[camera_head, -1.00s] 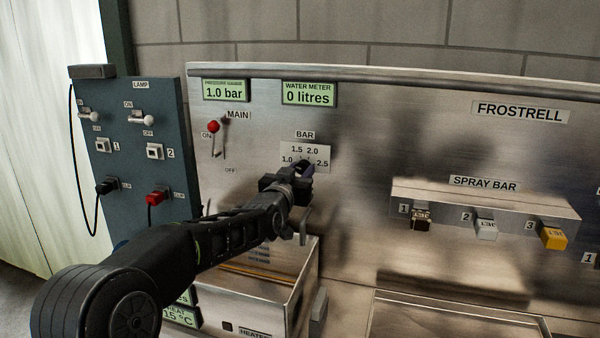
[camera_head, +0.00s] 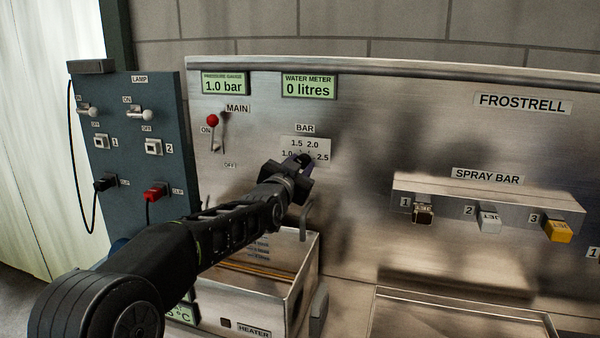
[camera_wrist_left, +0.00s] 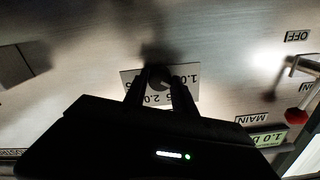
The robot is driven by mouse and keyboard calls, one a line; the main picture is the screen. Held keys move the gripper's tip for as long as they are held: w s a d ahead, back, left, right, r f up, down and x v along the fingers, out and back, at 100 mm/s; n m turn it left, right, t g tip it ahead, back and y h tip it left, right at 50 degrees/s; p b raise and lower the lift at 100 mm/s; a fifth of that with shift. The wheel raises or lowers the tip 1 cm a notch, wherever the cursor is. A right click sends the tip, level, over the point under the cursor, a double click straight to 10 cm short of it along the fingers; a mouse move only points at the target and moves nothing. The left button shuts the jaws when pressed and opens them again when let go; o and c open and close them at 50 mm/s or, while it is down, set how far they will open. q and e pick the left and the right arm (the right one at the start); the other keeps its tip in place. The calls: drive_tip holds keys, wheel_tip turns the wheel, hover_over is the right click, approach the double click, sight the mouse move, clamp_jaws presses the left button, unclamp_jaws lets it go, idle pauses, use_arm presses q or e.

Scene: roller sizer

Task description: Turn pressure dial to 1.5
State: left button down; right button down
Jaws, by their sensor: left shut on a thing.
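The pressure dial's scale plate (camera_head: 305,148), under the BAR label, reads 1.0, 1.5, 2.0 and 2.5. My left gripper (camera_head: 302,163) is at the panel, shut on the dial, and covers most of it. In the left wrist view the dark dial knob (camera_wrist_left: 158,76) sits between the two fingers (camera_wrist_left: 158,92), in front of the upside-down scale plate (camera_wrist_left: 186,78). Where the dial points is hidden. The pressure gauge display (camera_head: 224,86) reads 1.0 bar. My right gripper is not in view.
The MAIN lever (camera_head: 212,121) with a red knob stands left of the dial. The water meter (camera_head: 309,90) reads 0 litres. An open metal heater box (camera_head: 300,270) lies below my left arm. The spray bar (camera_head: 480,200) juts out at right.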

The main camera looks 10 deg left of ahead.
use_arm(q)
drive_tip(key=shift+f+m+b, duration=0.1)
drive_tip(key=shift+m+b, duration=1.95)
drive_tip(key=shift+m, duration=0.85)
drive_tip(key=c, duration=1)
unclamp_jaws()
drive_tip(key=shift+c, duration=0.2)
drive_tip(key=shift+s, duration=0.15)
